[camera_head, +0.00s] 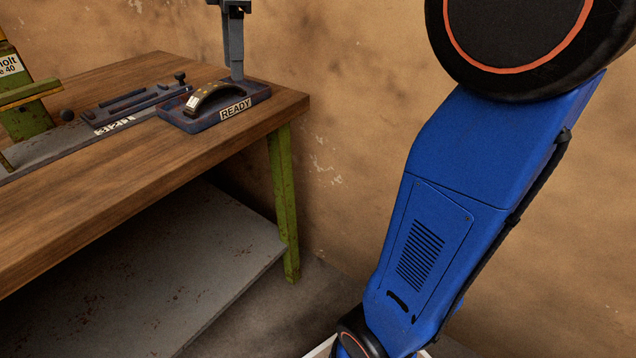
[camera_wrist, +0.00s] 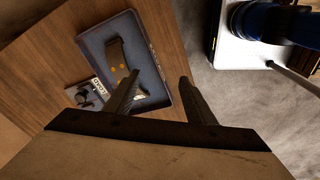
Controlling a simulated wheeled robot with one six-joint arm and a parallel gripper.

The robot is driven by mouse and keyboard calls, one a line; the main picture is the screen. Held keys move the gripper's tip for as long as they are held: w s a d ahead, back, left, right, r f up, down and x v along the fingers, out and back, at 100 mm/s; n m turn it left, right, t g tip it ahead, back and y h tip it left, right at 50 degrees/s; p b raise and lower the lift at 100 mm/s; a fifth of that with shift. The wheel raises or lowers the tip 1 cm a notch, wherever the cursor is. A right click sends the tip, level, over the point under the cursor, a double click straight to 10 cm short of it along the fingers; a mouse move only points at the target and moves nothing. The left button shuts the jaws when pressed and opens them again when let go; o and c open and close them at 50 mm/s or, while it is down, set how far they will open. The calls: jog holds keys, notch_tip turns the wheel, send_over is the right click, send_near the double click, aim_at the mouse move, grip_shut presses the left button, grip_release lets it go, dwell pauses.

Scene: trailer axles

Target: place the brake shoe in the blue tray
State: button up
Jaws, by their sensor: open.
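The brake shoe (camera_head: 208,92) is a dark curved piece with a pale patch at one end. It lies inside the blue tray (camera_head: 198,124), which has a READY label on its front and stands at the bench's right end. In the wrist view the brake shoe (camera_wrist: 115,60) is in the left part of the blue tray (camera_wrist: 150,48). My gripper (camera_head: 237,76) is above the tray, behind the shoe. In the wrist view my gripper (camera_wrist: 160,76) is open and empty, its fingers apart from the shoe. The left finger overlaps the tray; the right finger is past its edge.
A grey shelf (camera_head: 190,280) is below. The wall is close behind the bench.

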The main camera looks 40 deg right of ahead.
jog(key=s+d+f+m+t, duration=0.2)
jog(key=s+f+m, duration=0.5)
jog(key=s+f, duration=0.5)
jog(key=s+d+f+m+t+h, duration=0.1)
jog(key=s+d+f+m, duration=0.1)
jog(key=s+f+m, duration=0.6)
jog(key=s+f, duration=0.5)
jog(key=shift+m+t, duration=0.3)
jog(key=shift+t, duration=0.1)
